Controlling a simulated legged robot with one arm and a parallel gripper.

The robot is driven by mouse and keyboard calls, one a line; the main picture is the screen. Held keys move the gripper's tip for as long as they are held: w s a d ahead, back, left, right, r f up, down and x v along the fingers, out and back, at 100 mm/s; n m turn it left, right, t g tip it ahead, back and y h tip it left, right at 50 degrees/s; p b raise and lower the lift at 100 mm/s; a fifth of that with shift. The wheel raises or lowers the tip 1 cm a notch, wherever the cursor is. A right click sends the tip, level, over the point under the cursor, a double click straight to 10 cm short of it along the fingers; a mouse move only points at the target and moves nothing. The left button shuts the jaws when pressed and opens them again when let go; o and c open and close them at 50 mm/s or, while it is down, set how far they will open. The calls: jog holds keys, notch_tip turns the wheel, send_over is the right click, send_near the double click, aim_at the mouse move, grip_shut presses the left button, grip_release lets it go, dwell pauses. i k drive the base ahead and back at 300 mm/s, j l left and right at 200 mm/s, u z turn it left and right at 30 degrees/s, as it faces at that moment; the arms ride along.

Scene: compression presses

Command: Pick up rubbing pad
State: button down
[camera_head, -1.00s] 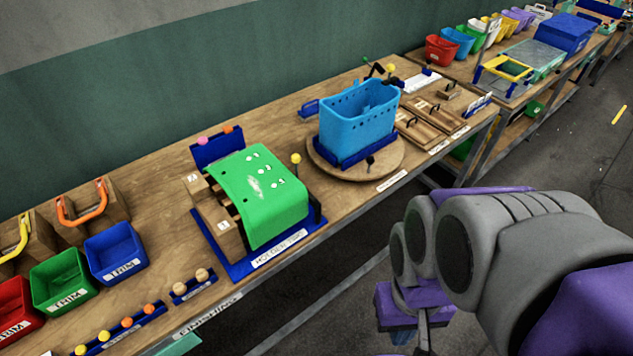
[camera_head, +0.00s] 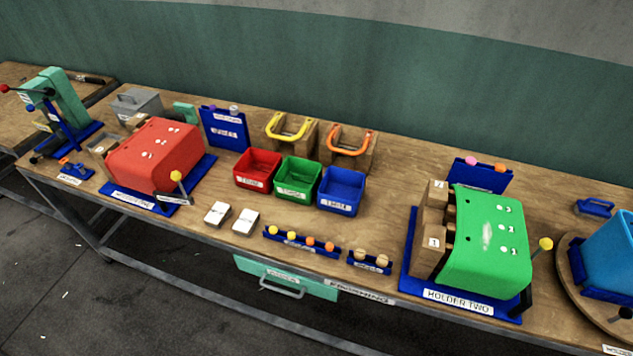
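No thing in view carries a readable rubbing pad label, so I cannot tell for sure which one it is. Two small white pad-like blocks (camera_head: 231,217) lie side by side on the front part of the wooden bench, between the red holder and the row of coloured knobs. A small blue handled tool (camera_head: 594,207) lies at the back right of the bench, beyond the green holder. My gripper and arm are not in view.
The bench (camera_head: 215,247) carries a red cover (camera_head: 153,156) on a holder, a green cover (camera_head: 487,240) on Holder Two, red (camera_head: 257,168), green (camera_head: 297,177) and blue (camera_head: 342,190) bins, and a light-blue tub (camera_head: 615,255) at right. The floor in front is clear.

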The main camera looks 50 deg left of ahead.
aim_at(220, 212)
jog(key=u, duration=2.8)
jog(key=i+j, duration=0.1)
jog(key=i, duration=0.45)
jog(key=i+j+z, duration=0.1)
jog(key=i, duration=0.45)
